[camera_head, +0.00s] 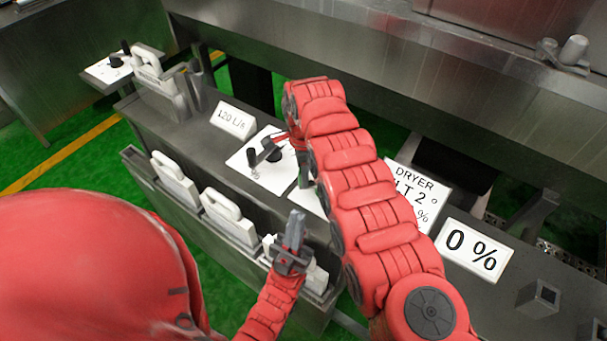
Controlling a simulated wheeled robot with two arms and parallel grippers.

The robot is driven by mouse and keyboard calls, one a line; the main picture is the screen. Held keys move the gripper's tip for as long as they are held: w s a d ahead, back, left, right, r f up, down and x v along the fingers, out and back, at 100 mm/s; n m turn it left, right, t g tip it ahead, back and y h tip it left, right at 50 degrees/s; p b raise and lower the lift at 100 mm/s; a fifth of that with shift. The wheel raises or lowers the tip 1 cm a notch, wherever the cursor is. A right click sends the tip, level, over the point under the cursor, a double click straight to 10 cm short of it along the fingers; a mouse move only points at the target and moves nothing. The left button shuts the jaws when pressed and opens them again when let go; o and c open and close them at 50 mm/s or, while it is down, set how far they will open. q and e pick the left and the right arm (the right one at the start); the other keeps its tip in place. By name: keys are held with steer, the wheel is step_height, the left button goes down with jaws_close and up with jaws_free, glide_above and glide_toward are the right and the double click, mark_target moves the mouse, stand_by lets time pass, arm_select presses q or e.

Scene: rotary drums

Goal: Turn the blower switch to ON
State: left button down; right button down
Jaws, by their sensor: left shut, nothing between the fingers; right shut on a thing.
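A white panel (262,178) on the long grey console carries a black rotary switch with an upright handle (252,158). No label reading blower or ON is legible, so I cannot tell for sure that it is the blower switch. My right gripper (270,146) reaches over the panel from the right and is shut on the switch's dark lever; the forearm hides part of the panel. My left gripper (295,230) is shut and empty, pointing up in front of the console, apart from the switch.
A 120 L/s sign (233,119) stands behind the panel. A dryer sign (420,188) and a 0 % sign (473,249) stand to the right. White-handled containers (229,216) line the front rack. Another panel with a black knob (111,68) is at far left.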

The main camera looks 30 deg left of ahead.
steer(key=c, duration=0.6)
jaws_free()
steer(key=shift+r, duration=0.1)
steer(key=shift+w+r, duration=0.1)
steer(key=shift+r, duration=0.45)
step_height(320, 180, up, 4)
steer(key=shift+r+b, duration=0.2)
steer(key=shift+b, duration=0.1)
step_height(320, 180, up, 3)
steer(key=shift+r+p, duration=0.1)
steer(key=shift+p, duration=0.45)
step_height(320, 180, up, 8)
steer(key=p, duration=0.8)
steer(key=shift+r+p, duration=0.25)
steer(key=shift+p, duration=0.1)
